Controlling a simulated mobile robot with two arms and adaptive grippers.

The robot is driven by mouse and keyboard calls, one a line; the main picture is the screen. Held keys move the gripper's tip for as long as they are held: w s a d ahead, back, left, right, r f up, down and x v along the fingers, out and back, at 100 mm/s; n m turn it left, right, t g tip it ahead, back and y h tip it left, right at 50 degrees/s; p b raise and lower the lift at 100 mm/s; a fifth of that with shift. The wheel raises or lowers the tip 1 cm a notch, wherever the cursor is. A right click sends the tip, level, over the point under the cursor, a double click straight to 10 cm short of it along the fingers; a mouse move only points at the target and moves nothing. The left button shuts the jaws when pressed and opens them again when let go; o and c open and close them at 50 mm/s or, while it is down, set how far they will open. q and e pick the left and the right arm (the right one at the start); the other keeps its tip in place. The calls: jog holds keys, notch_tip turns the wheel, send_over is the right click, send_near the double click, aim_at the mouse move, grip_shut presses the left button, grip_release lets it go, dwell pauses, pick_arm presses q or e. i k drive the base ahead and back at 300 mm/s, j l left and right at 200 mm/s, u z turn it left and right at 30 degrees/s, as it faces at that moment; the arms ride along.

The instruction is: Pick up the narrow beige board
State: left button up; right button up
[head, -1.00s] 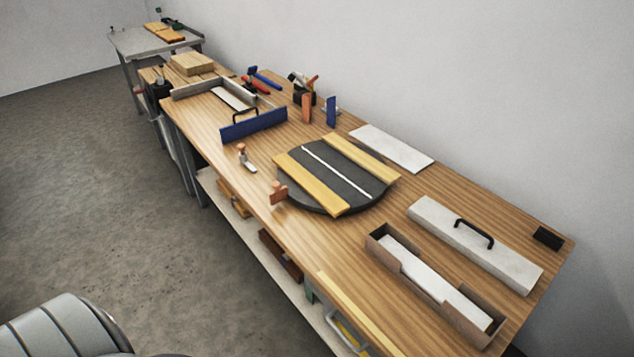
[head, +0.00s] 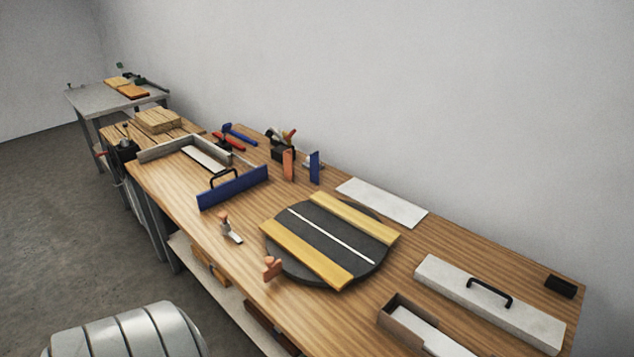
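Several boards could fit the task, and I cannot tell for sure which is the narrow beige one. A narrow pale board (head: 205,157) lies between the grey fence and the blue fence on the workbench. Two yellow-tan boards, a front one (head: 300,252) and a back one (head: 352,218), lie on the round dark turntable (head: 331,243), with a thin white strip (head: 325,232) between them. A wide whitish panel (head: 382,203) lies flat behind the turntable. Neither of my grippers is in view, so no board is seen held.
A lidded pale box with black handle (head: 490,298) and an open brown box (head: 394,316), cut off below, stand at right. Orange clamps (head: 271,268), a blue fence (head: 233,187) and upright blocks (head: 314,167) stand on the bench. Grey floor (head: 45,210) is clear at left.

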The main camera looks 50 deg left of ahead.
aim_at(333, 275)
jog(key=j+z, duration=0.1)
jog(key=j, duration=0.45)
jog(key=k+j+z, duration=0.1)
jog(key=j, duration=0.45)
jog(key=j+z, duration=0.1)
jog(key=j, duration=0.45)
jog(key=k+j+z, duration=0.1)
jog(key=j, duration=0.45)
jog(key=k+j+z, duration=0.1)
jog(key=j, duration=0.4)
jog(key=k, duration=0.1)
